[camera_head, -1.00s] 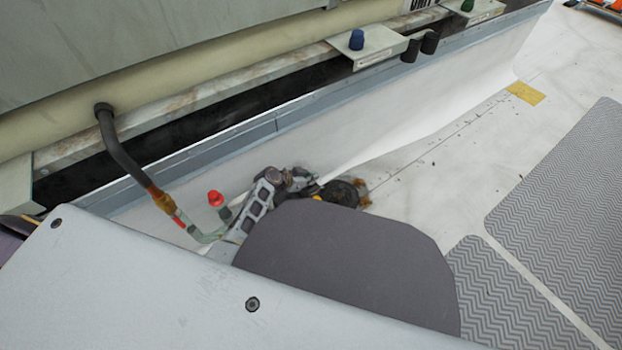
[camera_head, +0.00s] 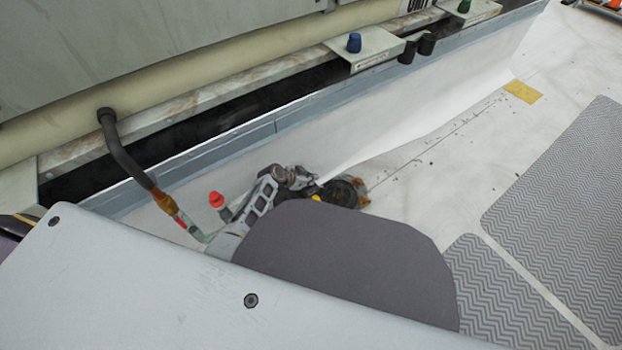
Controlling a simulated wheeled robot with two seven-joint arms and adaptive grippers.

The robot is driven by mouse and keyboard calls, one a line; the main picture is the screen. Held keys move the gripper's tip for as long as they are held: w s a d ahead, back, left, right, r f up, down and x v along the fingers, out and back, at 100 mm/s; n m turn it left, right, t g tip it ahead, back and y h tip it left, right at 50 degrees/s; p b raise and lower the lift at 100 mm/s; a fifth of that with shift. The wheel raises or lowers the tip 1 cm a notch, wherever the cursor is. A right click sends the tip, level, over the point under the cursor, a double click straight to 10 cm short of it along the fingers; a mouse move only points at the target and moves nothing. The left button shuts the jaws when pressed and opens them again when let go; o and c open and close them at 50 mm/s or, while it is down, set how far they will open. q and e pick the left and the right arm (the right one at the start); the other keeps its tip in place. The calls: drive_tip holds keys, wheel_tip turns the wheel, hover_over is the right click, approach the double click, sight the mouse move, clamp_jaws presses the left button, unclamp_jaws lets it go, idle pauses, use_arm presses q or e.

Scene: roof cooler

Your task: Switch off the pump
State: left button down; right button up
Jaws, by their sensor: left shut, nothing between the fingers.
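No part is clearly readable as the pump or its switch. A blue knob (camera_head: 354,43) stands on a pale labelled plate on the ledge, and a green knob (camera_head: 464,6) stands on a similar plate farther right. Their labels are too small to read. A red knob (camera_head: 216,199) stands low at the left, near a pipe. My left gripper (camera_head: 305,183) is shut and empty, low beside the white upstand, right of the red knob and well below the blue one. My own grey arm parts partly hide it. My right gripper is not in view.
A dark hose (camera_head: 127,158) bends down from the cooler wall to a brass and red fitting. A round black, rusty-edged part (camera_head: 344,192) lies beside my left gripper. Two black stubs (camera_head: 418,46) stand right of the blue knob. Grey ridged mats (camera_head: 560,210) lie at right.

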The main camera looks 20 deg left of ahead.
use_arm(q)
drive_tip(key=shift+s, duration=0.15)
drive_tip(key=shift+s+a+p, duration=0.3)
drive_tip(key=shift+s+a, duration=0.15)
drive_tip(key=shift+s, duration=0.1)
drive_tip(key=shift+r, duration=0.1)
idle(0.5)
